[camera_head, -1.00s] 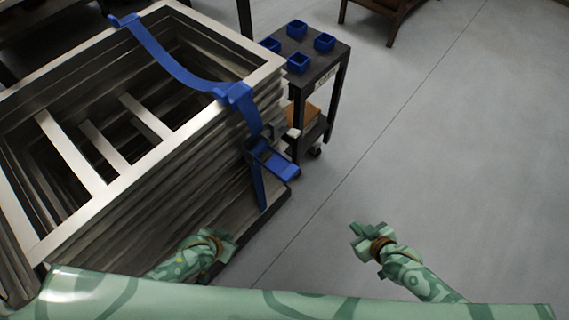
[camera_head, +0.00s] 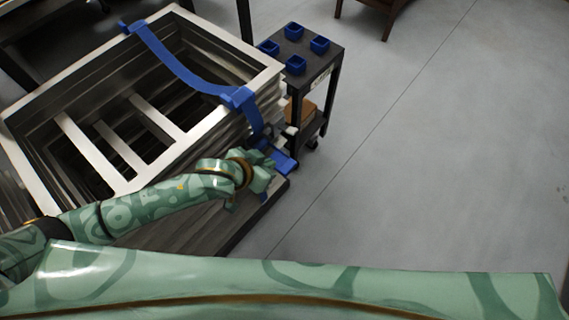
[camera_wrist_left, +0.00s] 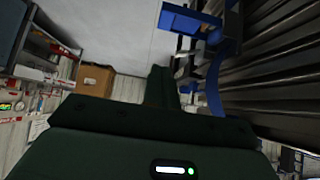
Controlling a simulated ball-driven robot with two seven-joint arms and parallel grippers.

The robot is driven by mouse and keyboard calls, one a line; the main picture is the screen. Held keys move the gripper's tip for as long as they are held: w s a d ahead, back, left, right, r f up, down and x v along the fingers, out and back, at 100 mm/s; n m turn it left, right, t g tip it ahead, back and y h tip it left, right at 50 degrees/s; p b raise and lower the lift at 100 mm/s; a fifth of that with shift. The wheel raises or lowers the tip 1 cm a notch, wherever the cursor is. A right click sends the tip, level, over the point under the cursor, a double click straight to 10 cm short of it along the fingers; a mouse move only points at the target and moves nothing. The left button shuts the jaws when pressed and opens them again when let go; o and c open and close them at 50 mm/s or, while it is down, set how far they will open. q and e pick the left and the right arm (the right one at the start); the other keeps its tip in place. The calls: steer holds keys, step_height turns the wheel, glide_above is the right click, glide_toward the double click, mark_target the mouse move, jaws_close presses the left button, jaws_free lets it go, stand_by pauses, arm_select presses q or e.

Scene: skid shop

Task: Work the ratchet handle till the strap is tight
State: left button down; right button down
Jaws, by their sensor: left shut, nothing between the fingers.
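The blue strap (camera_head: 180,66) runs across the top of a stack of pale frames (camera_head: 62,88) and sags between its edges. It goes over a blue corner piece (camera_head: 239,97) and down the stack's side to the ratchet. The blue ratchet handle (camera_head: 284,162) sticks out from that side, and my left gripper partly hides the ratchet. In the left wrist view the blue handle (camera_wrist_left: 188,20) shows at the top, beyond the fingers. My left gripper (camera_head: 268,172) is shut and empty, close beside the ratchet; I cannot tell if it touches. My right gripper is out of view.
A dark cart (camera_head: 322,66) with several blue bins on top stands just behind the ratchet. A brown wooden piece of furniture (camera_head: 372,12) is at the top. The grey floor (camera_head: 440,170) on the right is clear. A cardboard box (camera_wrist_left: 95,80) shows in the left wrist view.

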arm_select(q)
steer(key=b, duration=0.5)
glide_above(291, 164)
steer(key=s+a, duration=0.2)
steer(key=s, duration=0.1)
steer(key=f, duration=0.7)
steer(key=shift+w, duration=0.2)
steer(key=f, duration=0.1)
steer(key=f+b, duration=0.1)
steer(key=shift+w+d+f, duration=0.15)
steer(key=shift+w+f, duration=0.1)
steer(key=shift+f, duration=0.05)
steer(key=shift+f+b, duration=0.45)
steer(key=shift+f, duration=0.3)
